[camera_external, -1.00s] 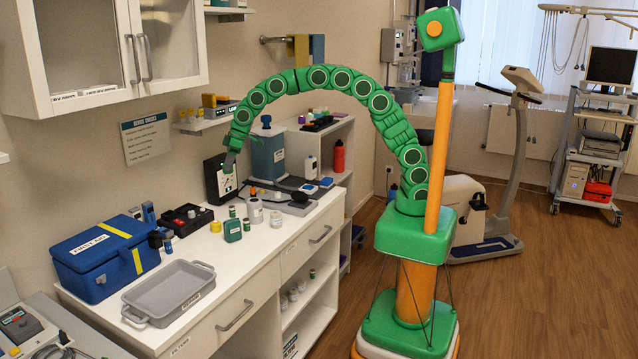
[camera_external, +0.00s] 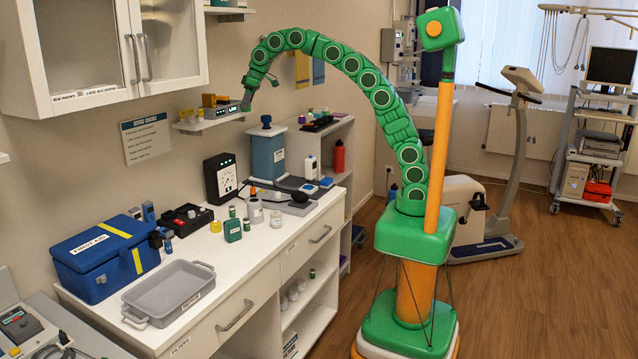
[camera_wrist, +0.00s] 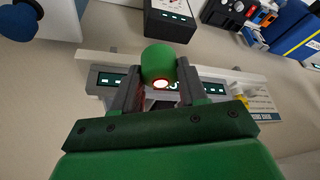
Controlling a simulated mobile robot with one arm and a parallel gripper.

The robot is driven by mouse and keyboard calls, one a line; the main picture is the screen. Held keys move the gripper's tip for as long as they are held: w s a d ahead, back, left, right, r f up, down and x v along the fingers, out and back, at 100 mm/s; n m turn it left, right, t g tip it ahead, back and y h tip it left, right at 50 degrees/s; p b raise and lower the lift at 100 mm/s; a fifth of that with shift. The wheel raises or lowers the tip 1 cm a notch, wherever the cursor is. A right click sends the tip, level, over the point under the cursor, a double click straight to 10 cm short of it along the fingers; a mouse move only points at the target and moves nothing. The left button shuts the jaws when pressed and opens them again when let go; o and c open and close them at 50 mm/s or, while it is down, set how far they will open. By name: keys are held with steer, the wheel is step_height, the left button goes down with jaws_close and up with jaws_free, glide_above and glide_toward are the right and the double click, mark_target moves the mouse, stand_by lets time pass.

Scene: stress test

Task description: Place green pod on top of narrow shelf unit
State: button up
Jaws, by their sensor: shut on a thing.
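My gripper (camera_wrist: 155,85) is shut on the green pod (camera_wrist: 158,60), a short green cylinder with a pale, lit-looking end, held between the two grey fingers in the wrist view. In the external view my gripper (camera_external: 246,104) is raised beside the right end of the small wall shelf, above the counter; the pod is too small to make out there. A white open shelf unit (camera_external: 346,165), which looks like the narrow shelf unit, stands beyond the counter, to the right of my gripper. Its top carries a dark tray and small items.
The wall shelf (camera_external: 215,122) with a grey device and yellow items is close to my gripper. Below stand a black meter (camera_external: 220,178) and a blue-grey container (camera_external: 268,155). A red bottle (camera_external: 339,156) stands in the shelf unit. The counter's front holds a grey tray (camera_external: 168,292).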

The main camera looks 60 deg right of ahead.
steer(key=d+r+m+h, duration=0.1)
steer(key=d+m, duration=0.4)
steer(key=d, duration=1.6)
steer(key=shift+s+r+h, duration=0.25)
steer(key=shift+s+h, duration=0.1)
steer(key=shift+h, duration=0.15)
steer(key=shift+d, duration=0.1)
steer(key=s+d+f+m+h, duration=0.2)
steer(key=s+d+m, duration=0.35)
steer(key=d, duration=0.25)
steer(key=s+d+f+m+h, duration=0.1)
steer(key=s+d+f+m, duration=0.25)
steer(key=s+d, duration=0.45)
steer(key=shift+g, duration=0.4)
steer(key=w+d+f, duration=0.1)
steer(key=w+f, duration=0.1)
steer(key=w, duration=0.2)
steer(key=w+d+f, duration=0.2)
steer(key=w+f, duration=0.1)
steer(key=w, duration=0.2)
steer(key=w+d+f, duration=0.1)
steer(key=w+f, duration=0.2)
steer(key=w, duration=0.2)
steer(key=shift+d+f, duration=0.2)
steer(key=shift+f, duration=0.05)
steer(key=shift+w+d+f, duration=0.1)
steer(key=shift+w+f, duration=0.05)
steer(key=shift+f, duration=1.6)
